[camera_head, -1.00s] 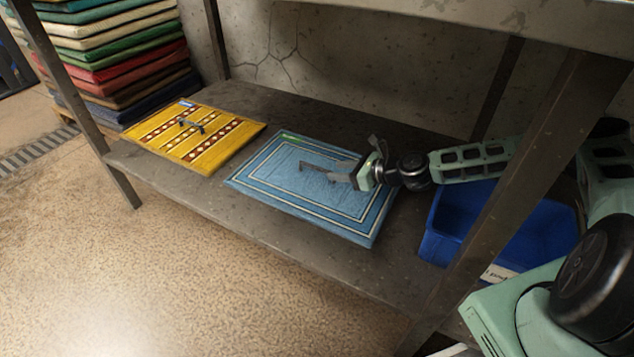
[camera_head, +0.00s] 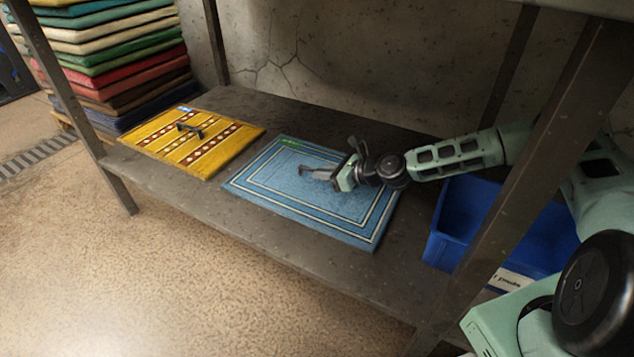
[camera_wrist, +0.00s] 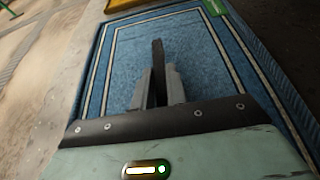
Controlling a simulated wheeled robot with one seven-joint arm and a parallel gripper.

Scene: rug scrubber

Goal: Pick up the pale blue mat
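The pale blue mat (camera_head: 285,205) lies flat on the low shelf, with pale border lines and a small green label at its far edge. My gripper (camera_head: 312,173) is low over the middle of the mat, coming from the right. In the wrist view, the mat (camera_wrist: 205,70) fills most of the picture. My gripper's grey fingers (camera_wrist: 157,88) sit close on both sides of the mat's dark handle (camera_wrist: 158,55) and look shut on it. The handle's near end is hidden between the fingers. I see no gap under the mat.
A yellow patterned mat (camera_head: 165,137) with a dark handle lies to the left on the same shelf (camera_head: 250,245). A blue bin (camera_head: 462,215) stands to the right, behind a metal post (camera_head: 530,150). A stack of coloured mats (camera_head: 115,60) stands at far left. The upper shelf hangs overhead.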

